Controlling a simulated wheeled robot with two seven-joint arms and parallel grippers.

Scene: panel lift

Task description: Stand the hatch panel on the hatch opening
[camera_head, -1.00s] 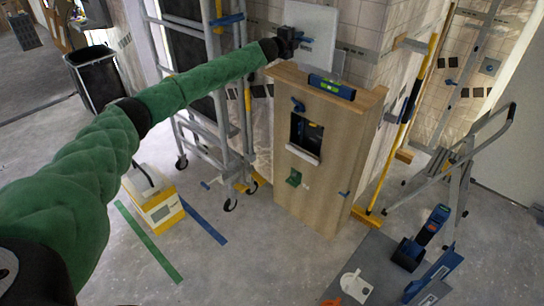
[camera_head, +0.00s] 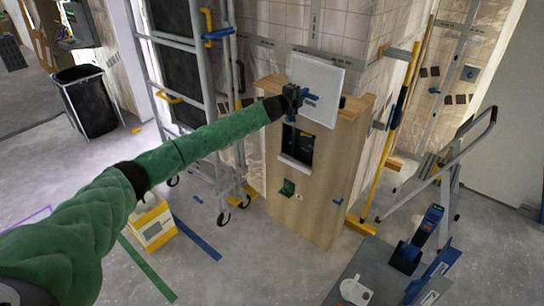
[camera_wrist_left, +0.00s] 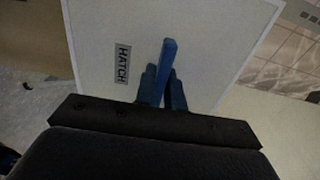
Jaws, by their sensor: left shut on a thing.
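The hatch panel (camera_head: 322,84) is a white, thin square plate, held tilted in front of the upper part of the wooden cabinet in the head view. In the left wrist view the panel (camera_wrist_left: 205,45) fills the middle and bears a label reading HATCH. My left gripper (camera_head: 293,97) is shut on a blue handle on the panel's face; its blue fingers (camera_wrist_left: 163,85) show in the left wrist view. The hatch opening (camera_head: 299,146) is a dark rectangle in the wooden front (camera_head: 315,195), with a pale ledge (camera_head: 295,164) at its lower edge. The panel is above the opening, apart from the ledge. My right gripper is not in view.
A grey scaffold tower (camera_head: 207,100) stands left of the cabinet. A yellow-and-white box (camera_head: 152,225) is on the floor below my arm. A stepladder (camera_head: 450,170) and blue tools (camera_head: 418,240) are at the right. Floor before the cabinet is mostly clear.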

